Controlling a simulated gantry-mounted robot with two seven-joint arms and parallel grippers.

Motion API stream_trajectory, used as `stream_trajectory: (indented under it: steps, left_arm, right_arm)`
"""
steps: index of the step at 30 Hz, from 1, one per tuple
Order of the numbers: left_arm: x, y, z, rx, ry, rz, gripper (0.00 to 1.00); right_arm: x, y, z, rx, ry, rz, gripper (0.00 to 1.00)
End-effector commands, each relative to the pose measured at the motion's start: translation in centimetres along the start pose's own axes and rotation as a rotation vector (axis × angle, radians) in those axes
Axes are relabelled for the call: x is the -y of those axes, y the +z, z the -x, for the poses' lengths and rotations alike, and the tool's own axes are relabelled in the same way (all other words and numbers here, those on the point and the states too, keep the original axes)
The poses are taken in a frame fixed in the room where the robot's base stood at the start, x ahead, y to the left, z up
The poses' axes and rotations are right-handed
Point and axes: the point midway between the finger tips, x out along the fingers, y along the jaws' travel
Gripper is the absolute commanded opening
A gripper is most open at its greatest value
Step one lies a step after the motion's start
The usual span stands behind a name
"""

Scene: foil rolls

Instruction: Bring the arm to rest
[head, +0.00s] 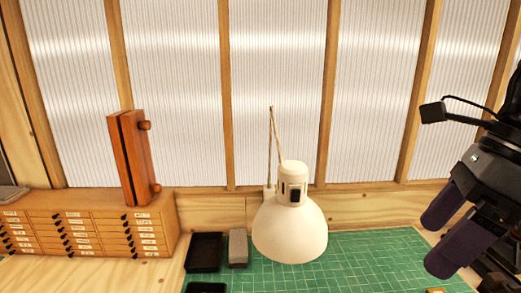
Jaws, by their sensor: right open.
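My right gripper (436,245) hangs at the right edge of the head view. Its two dark purple fingers point down and to the left, parted and with nothing between them. It is above the right end of a green cutting mat (365,255) and in front of the panelled wall. My left gripper is not in view. No foil roll can be made out in this view.
A white lamp (290,228) stands over the mat's back edge. Left of it are a grey block (238,248) and a black tray (204,252). A wooden drawer cabinet (90,222) bears an upright reddish wooden piece (136,160). The mat's front is cut off.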

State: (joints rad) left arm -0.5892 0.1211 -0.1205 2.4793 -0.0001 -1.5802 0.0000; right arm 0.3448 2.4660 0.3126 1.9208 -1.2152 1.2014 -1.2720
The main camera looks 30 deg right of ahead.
Motion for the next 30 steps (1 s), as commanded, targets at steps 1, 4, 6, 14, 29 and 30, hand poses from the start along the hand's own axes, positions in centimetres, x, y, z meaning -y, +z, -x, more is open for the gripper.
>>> stream_trajectory:
  steps: [1,4,6,14,29,30]
  left_arm:
    - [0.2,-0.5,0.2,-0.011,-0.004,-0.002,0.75]
    - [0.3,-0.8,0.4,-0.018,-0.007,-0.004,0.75]
    - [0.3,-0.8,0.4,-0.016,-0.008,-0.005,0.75]
    - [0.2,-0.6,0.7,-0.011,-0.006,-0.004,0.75]
    - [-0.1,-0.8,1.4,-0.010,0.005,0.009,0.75]
    - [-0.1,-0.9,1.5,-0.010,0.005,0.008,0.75]
  right_arm:
    - [0.5,-0.1,-0.9,-0.003,0.043,-0.006,0.99]
    - [1.4,-0.3,-2.6,-0.010,0.120,-0.018,0.99]
    - [1.9,-0.6,-4.0,-0.016,0.181,-0.028,0.99]
    - [3.5,-2.7,-12.2,-0.029,0.508,-0.068,0.99]
    - [-1.9,-5.6,-35.1,0.231,0.970,-0.361,0.99]
    - [-2.8,-5.4,-36.6,0.263,0.987,-0.414,0.99]
